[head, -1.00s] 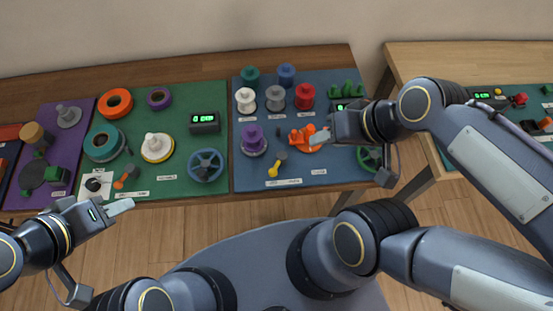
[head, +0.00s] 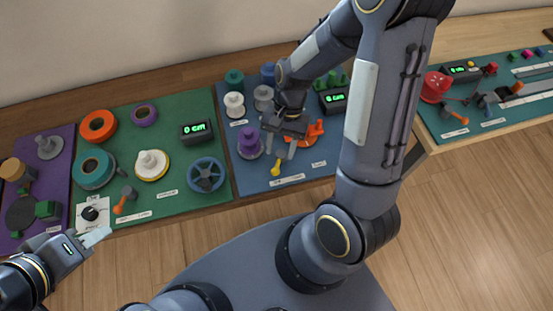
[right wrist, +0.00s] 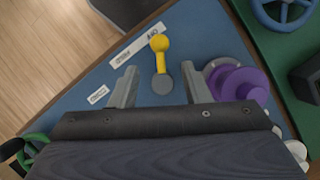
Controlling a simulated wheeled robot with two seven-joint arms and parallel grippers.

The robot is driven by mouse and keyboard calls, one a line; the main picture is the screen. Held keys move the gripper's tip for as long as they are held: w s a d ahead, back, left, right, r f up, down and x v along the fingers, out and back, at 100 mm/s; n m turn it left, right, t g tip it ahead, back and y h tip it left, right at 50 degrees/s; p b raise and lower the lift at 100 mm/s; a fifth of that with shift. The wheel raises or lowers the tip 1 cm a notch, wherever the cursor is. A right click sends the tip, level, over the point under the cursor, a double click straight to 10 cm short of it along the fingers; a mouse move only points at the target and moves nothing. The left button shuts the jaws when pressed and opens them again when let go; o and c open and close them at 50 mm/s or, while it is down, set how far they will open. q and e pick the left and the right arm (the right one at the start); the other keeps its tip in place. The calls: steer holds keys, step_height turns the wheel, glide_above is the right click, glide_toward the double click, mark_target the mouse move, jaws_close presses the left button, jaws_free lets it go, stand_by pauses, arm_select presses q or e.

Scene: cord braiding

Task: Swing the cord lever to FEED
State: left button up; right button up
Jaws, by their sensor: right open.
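The cord lever (head: 275,168) has a yellow arm and ball knob and stands at the front of the blue mat. In the right wrist view the lever (right wrist: 159,46) points away from its grey round pivot, its knob near a white label strip (right wrist: 137,43) with small words at its two ends. My right gripper (head: 281,153) is open above the lever. In the right wrist view the fingers of my right gripper (right wrist: 160,87) are spread on either side of the pivot, apart from it. My left gripper (head: 97,237) hangs empty in front of the table at left; its finger gap is unclear.
A purple spool (head: 249,142) stands close beside the lever, near one right finger. An orange clamp-like part (head: 312,133) lies on the other side. Several spools and a digital counter (head: 333,98) stand behind. The green mat (head: 150,205) is to the left.

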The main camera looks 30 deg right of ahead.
mark_target(277, 165)
steer(key=x, duration=0.5)
steer(key=shift+c, duration=0.2)
jaws_close()
